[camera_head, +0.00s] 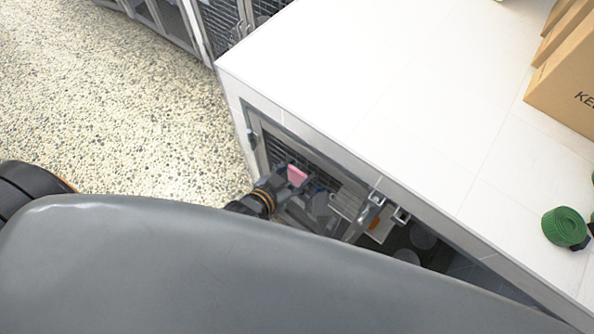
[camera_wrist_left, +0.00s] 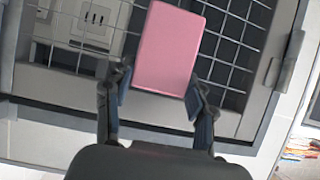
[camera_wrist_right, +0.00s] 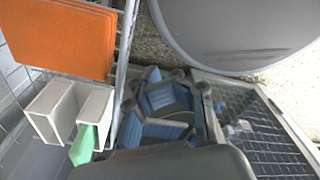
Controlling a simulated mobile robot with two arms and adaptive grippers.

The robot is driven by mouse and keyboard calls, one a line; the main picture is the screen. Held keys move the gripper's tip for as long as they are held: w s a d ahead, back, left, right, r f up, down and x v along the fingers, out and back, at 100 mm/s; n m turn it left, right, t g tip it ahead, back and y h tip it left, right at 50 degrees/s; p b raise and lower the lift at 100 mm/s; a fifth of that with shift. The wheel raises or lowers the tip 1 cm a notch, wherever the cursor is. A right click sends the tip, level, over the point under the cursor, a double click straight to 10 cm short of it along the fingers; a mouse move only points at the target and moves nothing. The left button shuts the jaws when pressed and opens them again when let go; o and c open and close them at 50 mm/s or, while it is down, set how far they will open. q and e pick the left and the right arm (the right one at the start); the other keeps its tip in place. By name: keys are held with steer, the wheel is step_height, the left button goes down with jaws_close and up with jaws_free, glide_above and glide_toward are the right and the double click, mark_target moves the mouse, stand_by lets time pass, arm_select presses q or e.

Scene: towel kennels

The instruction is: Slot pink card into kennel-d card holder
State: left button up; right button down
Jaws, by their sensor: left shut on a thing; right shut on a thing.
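The pink card (camera_wrist_left: 168,48) is held by my left gripper (camera_wrist_left: 155,92), with its lower end between the fingertips. In the left wrist view it stands slightly tilted in front of a dark wire grid. It also shows small in the head view (camera_head: 297,175), at the kennel front below the white counter. My right gripper (camera_wrist_right: 165,118), with blue finger pads, is shut beside the frame of a mesh door (camera_wrist_right: 265,135); what it grips is hard to make out. I cannot tell which part is the kennel-d card holder.
White open-topped boxes (camera_wrist_right: 55,110), a green piece (camera_wrist_right: 83,145) and an orange panel (camera_wrist_right: 62,38) lie left of my right gripper. The white counter (camera_head: 400,85) carries cardboard boxes (camera_head: 567,90) and a green roll (camera_head: 564,227). Pebbled floor (camera_head: 120,110) is clear at left.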

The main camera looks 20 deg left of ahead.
mark_target(296, 181)
arm_select(q)
steer(key=shift+f+b, duration=1.15)
steer(key=shift+f, duration=0.1)
steer(key=shift+f+b, duration=0.5)
steer(key=shift+f, duration=0.5)
steer(key=shift+f, duration=0.15)
steer(key=shift+p, duration=0.8)
steer(key=shift+f+b, duration=1.8)
steer(key=shift+f, duration=0.9)
steer(key=o, duration=1.1)
